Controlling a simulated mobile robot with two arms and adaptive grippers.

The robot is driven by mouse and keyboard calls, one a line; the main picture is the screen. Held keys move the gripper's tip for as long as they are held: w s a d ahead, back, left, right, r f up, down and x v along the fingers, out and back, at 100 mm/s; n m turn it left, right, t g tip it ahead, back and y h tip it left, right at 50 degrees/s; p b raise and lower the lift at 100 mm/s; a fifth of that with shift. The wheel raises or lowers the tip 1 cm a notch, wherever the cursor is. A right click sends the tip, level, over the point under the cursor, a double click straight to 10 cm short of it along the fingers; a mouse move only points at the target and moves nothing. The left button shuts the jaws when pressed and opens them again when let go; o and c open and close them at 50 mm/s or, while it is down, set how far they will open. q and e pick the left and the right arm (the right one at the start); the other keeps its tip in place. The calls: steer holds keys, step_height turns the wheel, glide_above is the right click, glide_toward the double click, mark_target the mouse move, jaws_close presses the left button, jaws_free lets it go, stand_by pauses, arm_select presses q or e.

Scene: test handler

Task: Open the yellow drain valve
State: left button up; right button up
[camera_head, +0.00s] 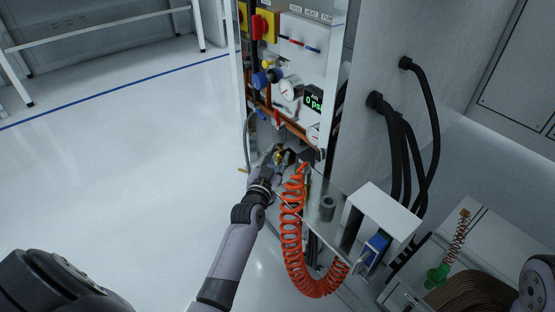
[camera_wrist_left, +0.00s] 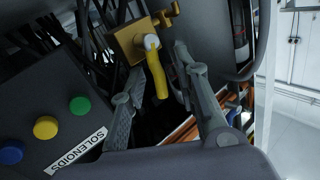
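The yellow drain valve handle (camera_wrist_left: 158,76) shows in the left wrist view, hanging from a white pivot on a brass valve body (camera_wrist_left: 131,42). My left gripper (camera_wrist_left: 160,60) is open, with one finger on each side of the handle. A gap shows between the handle and each finger, so it does not look gripped. In the head view my left gripper (camera_head: 284,156) is low at the front of the equipment panel. There the valve is small and mostly hidden by the gripper. My right gripper is not in view.
A solenoid box (camera_wrist_left: 52,125) with coloured buttons stands close beside the left finger. An orange coiled hose (camera_head: 292,235) hangs just right of my left forearm. Gauges (camera_head: 291,88) and a blue knob (camera_head: 262,79) sit above. The floor (camera_head: 120,180) at left is clear.

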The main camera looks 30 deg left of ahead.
arm_select(q)
steer(key=shift+c, duration=0.4)
jaws_close()
